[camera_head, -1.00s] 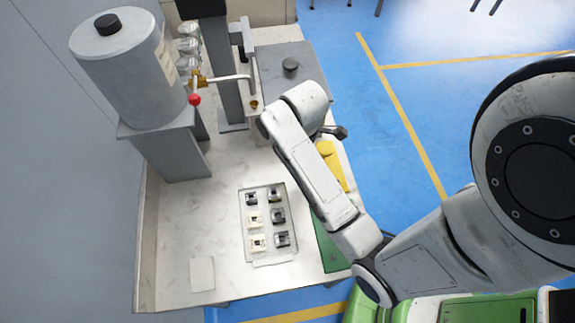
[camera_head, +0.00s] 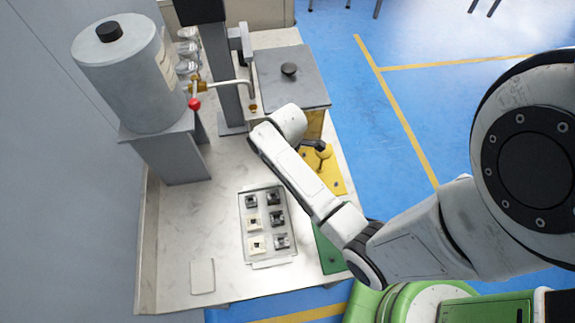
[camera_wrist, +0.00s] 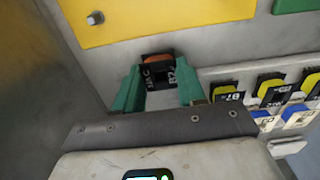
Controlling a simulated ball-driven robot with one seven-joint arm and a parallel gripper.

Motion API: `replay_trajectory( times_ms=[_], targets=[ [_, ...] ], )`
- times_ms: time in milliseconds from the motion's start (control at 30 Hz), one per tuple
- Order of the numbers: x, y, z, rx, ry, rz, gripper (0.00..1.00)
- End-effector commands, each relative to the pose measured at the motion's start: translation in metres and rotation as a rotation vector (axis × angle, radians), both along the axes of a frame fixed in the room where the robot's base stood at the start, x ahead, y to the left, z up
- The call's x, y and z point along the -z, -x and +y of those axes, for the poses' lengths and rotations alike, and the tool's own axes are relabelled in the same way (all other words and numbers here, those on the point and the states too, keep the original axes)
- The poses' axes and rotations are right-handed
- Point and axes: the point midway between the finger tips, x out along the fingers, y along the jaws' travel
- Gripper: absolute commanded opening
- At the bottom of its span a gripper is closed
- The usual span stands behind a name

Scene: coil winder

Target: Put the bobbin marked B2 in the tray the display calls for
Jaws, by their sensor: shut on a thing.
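My gripper (camera_wrist: 158,90) has green fingers shut on a black bobbin (camera_wrist: 158,72) with an orange part on top. White lettering on it appears to read B2, though it is tilted and small. In the head view my arm hides the bobbin and most of the gripper. A yellow flat tray or panel (camera_head: 329,180) lies right of the arm; it also shows in the wrist view (camera_wrist: 180,18), beyond the held bobbin. A green one (camera_head: 329,254) lies nearer the front edge, with a corner in the wrist view (camera_wrist: 295,5). No display text is readable.
A grey holder (camera_head: 270,264) with several bobbins stands mid-bench. A white square (camera_head: 202,276) lies at front left. A large grey canister (camera_head: 130,75) with a red-knobbed valve stands back left. A grey box (camera_head: 291,85) with a black knob stands behind the arm.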

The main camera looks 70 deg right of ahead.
Motion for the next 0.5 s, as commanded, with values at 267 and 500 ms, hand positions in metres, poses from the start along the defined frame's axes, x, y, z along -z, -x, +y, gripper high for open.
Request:
replay_trajectory(
  times_ms=[267, 500],
  targets=[
    [0.0018, 0.0002, -0.0001, 0.0, 0.0, 0.0, 0.52],
    [0.0018, 0.0001, 0.0, 0.0, 0.0, 0.0, 0.65]
  ],
)
